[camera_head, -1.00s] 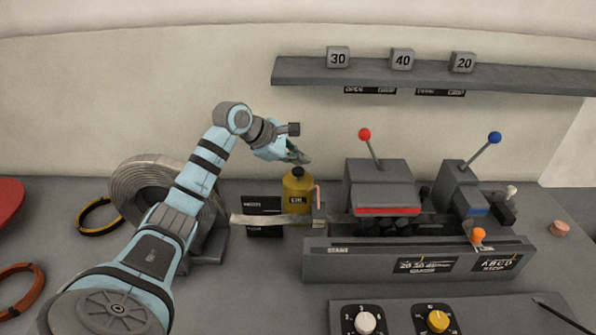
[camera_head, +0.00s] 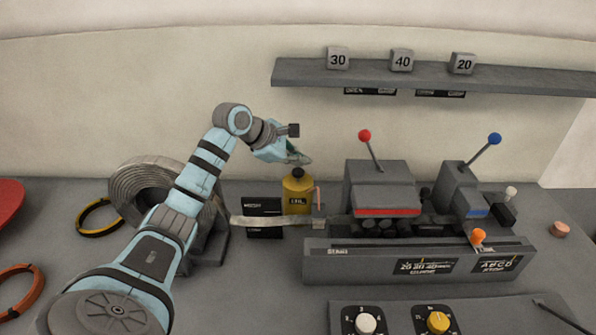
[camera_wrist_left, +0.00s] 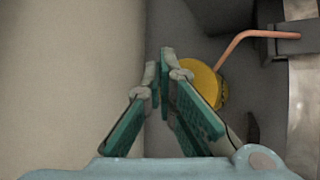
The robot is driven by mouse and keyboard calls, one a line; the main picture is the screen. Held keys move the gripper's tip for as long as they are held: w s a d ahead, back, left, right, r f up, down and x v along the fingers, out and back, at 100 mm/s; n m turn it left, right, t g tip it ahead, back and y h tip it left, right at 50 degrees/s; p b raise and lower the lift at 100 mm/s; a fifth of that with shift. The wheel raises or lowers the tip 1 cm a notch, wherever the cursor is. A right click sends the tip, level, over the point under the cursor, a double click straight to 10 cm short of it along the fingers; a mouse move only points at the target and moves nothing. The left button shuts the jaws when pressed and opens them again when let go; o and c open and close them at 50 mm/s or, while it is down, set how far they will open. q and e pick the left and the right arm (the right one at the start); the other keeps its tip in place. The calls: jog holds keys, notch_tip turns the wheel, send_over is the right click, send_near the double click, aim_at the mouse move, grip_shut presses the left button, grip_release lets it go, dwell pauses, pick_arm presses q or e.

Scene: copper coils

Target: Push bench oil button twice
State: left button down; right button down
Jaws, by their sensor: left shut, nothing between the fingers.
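The yellow oil can (camera_head: 297,196) stands upright on the bench, with a black button (camera_head: 298,172) on top. My left gripper (camera_head: 306,160) is shut and empty, with its fingertips just above the button; a small gap seems to show between them. In the left wrist view the shut fingers (camera_wrist_left: 158,72) partly cover the yellow can (camera_wrist_left: 207,82), and the button is hidden behind them. My right gripper is not in view.
A strip coil (camera_head: 150,180) stands left of the can and its strip runs past it into the machine (camera_head: 380,190). A copper spout (camera_wrist_left: 245,40) is close beside the can. The wall shelf (camera_head: 300,72) holds numbered blocks.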

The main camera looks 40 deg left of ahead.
aim_at(299, 173)
pick_arm(q)
jog(key=shift+f, duration=0.15)
jog(key=shift+f, duration=0.3)
jog(key=shift+f+b, duration=0.85)
jog(key=shift+f, duration=0.1)
dwell(0.8)
jog(key=shift+r, duration=0.1)
jog(key=shift+r+p, duration=1.15)
jog(key=shift+r, duration=0.1)
jog(key=shift+r, duration=0.1)
notch_tip(299, 173, up, 5)
jog(key=p, duration=0.4)
